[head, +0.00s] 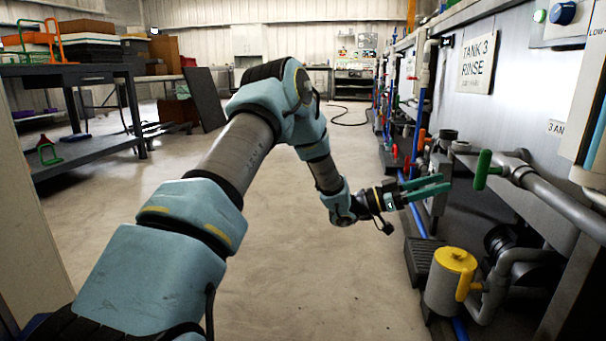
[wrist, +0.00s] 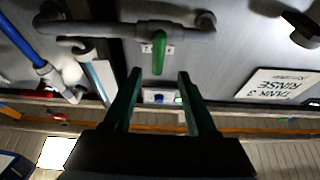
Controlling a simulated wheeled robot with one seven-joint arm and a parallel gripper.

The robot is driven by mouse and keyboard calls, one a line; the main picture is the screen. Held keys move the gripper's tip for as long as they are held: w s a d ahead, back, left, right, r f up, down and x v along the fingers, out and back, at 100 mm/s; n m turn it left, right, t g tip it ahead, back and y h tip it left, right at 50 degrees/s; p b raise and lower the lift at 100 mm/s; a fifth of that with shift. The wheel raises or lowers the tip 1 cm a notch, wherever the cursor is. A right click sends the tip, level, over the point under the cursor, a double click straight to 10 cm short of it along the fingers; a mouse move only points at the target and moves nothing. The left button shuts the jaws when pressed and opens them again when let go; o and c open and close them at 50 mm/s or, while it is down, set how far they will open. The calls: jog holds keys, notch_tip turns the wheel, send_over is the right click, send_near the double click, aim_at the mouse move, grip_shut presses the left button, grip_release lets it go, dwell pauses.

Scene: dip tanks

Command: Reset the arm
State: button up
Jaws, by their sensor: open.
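My arm reaches forward from the lower left in the head view, bent at the elbow. My gripper (head: 440,188) is open and empty, with its green fingers pointing right toward the tank wall. In the wrist view my gripper (wrist: 160,95) shows two green fingers spread apart, with nothing between them. A green valve handle (head: 482,170) on a grey pipe is just right of the fingertips in the head view. It also shows beyond the fingers in the wrist view (wrist: 159,52); the fingers look apart from it.
The tank wall with the "TANK 3 RINSE" sign (head: 477,63) runs along the right, with pipes below. A yellow-topped canister (head: 454,272) stands below my gripper. A dark workbench (head: 70,72) is at left. The concrete floor (head: 300,265) between is mostly clear.

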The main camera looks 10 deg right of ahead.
jog(key=w+a+r+n+t+y+p, duration=0.3)
jog(key=w+a+n+t+y+p, duration=0.35)
jog(key=w+a+t, duration=0.7)
jog(key=w+a+n+t+y, duration=0.25)
jog(key=a+n+y, duration=0.6)
jog(key=a, duration=0.75)
jog(key=s+a+n+g+y+p, duration=0.5)
jog(key=s+a+n+g+y, duration=0.1)
jog(key=s+a, duration=1.5)
notch_tip(320, 180, up, 38)
jog(key=s+d+p, duration=0.1)
jog(key=p, duration=3.6)
jog(key=shift+s+r+p, duration=0.2)
jog(key=shift+r+p, duration=0.05)
jog(key=shift+p, duration=0.1)
